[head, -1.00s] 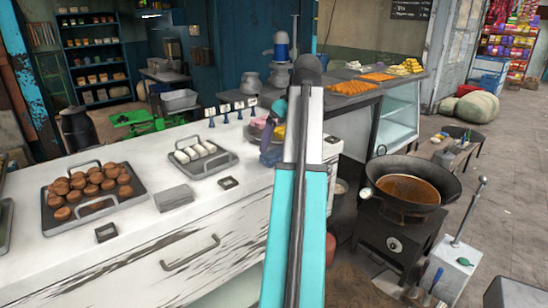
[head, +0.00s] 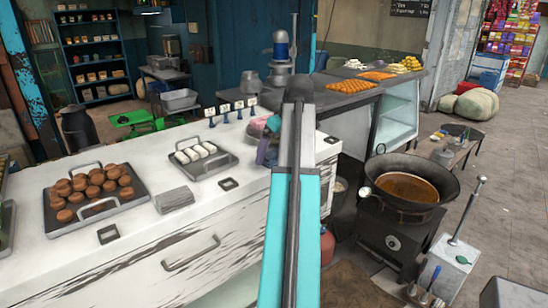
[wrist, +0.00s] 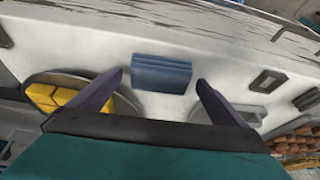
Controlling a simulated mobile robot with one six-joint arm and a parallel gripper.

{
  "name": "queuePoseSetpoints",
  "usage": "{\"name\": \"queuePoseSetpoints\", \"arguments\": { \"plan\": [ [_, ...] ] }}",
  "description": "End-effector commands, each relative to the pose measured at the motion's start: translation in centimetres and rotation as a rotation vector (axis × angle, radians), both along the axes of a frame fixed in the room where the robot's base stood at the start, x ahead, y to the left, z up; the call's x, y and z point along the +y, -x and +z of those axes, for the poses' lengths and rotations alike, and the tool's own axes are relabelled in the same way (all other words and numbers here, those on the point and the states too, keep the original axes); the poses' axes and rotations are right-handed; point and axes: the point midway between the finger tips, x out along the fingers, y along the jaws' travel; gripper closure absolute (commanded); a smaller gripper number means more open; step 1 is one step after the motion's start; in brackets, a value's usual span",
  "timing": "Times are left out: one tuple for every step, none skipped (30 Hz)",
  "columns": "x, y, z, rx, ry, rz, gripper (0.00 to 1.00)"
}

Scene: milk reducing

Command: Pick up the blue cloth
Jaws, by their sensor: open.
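The blue cloth (wrist: 161,72) lies folded on the white counter, near its scratched edge in the wrist view. My gripper (wrist: 160,79) is open and empty, its two purple fingers pointing toward the cloth. In that view the cloth lies between the fingertips, with a gap on either side. Whether the fingers are down at its height I cannot tell.
A round plate with yellow blocks (wrist: 68,96) is close to the left finger. The tray of white rolls (head: 227,163), the bun tray (head: 57,228) and a grey folded cloth (head: 174,198) are on the counter. A wok (head: 440,210) stands to the right.

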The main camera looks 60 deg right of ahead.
Motion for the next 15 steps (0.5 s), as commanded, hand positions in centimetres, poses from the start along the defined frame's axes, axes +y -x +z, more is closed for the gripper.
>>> {"name": "queuePoseSetpoints", "arguments": {
  "plan": [
    [0.00, -0.02, -0.05, 0.000, 0.000, 0.000, 0.04],
    [-0.01, -0.03, -0.05, 0.000, 0.000, 0.000, 0.04],
    [-0.01, -0.03, -0.05, 0.000, 0.000, 0.000, 0.04],
    [-0.01, -0.03, -0.05, 0.000, 0.000, 0.000, 0.04],
    [0.00, -0.03, -0.05, 0.000, 0.000, 0.000, 0.04],
    [0.00, -0.03, -0.05, 0.000, 0.000, 0.000, 0.04],
    [0.00, -0.03, -0.04, 0.000, 0.000, 0.000, 0.04],
    [0.00, -0.04, -0.05, 0.000, 0.000, 0.000, 0.04],
    [0.01, -0.04, -0.04, 0.000, 0.000, 0.000, 0.04],
    [0.01, -0.04, -0.04, 0.000, 0.000, 0.000, 0.04],
    [0.01, -0.04, -0.04, 0.000, 0.000, 0.000, 0.04],
    [0.01, -0.05, -0.03, 0.000, 0.000, 0.001, 0.04],
    [0.01, -0.05, -0.03, 0.000, 0.000, 0.001, 0.04],
    [0.02, -0.05, -0.03, 0.000, 0.000, 0.001, 0.04],
    [0.02, -0.05, -0.03, 0.000, 0.000, 0.001, 0.04]
  ]
}}
